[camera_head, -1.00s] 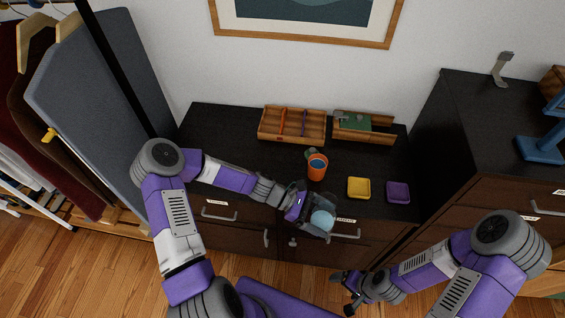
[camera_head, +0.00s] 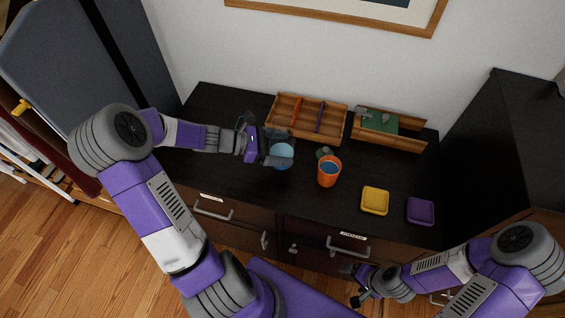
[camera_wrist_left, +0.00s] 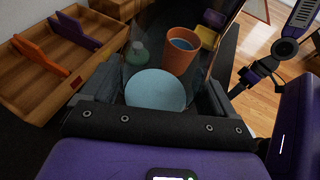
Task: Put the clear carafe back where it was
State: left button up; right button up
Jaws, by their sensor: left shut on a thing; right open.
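The clear carafe is held by my left gripper (camera_head: 268,147). Its round pale-blue surface (camera_head: 282,155) shows in the head view, and in the left wrist view the pale-blue disc (camera_wrist_left: 156,90) sits between the two fingers with faint clear walls around it. My left gripper is shut on it, over the dark dresser top, left of the orange cup (camera_head: 329,172). Whether the carafe touches the dresser top I cannot tell. My right gripper (camera_head: 354,285) is open and empty, low in front of the dresser.
A wooden divided tray (camera_head: 334,136) and a wooden box with a green item (camera_head: 380,122) stand along the back. A small green object (camera_head: 324,153) is behind the cup. Yellow (camera_head: 375,200) and purple (camera_head: 420,211) dishes lie to the right. The dresser's left part is clear.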

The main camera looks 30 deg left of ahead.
pick_arm(q)
jog(key=shift+w+f+b, duration=0.1)
jog(key=shift+f+b, duration=0.75)
jog(key=shift+f, duration=2)
jog(key=shift+f, duration=0.1)
jog(key=o, duration=1.2)
jog(key=shift+f, duration=0.1)
jog(key=shift+r, duration=0.25)
jog(key=p+v, duration=0.3)
jog(key=v, duration=0.9)
jog(key=shift+f, duration=0.1)
jog(key=shift+d, duration=0.1)
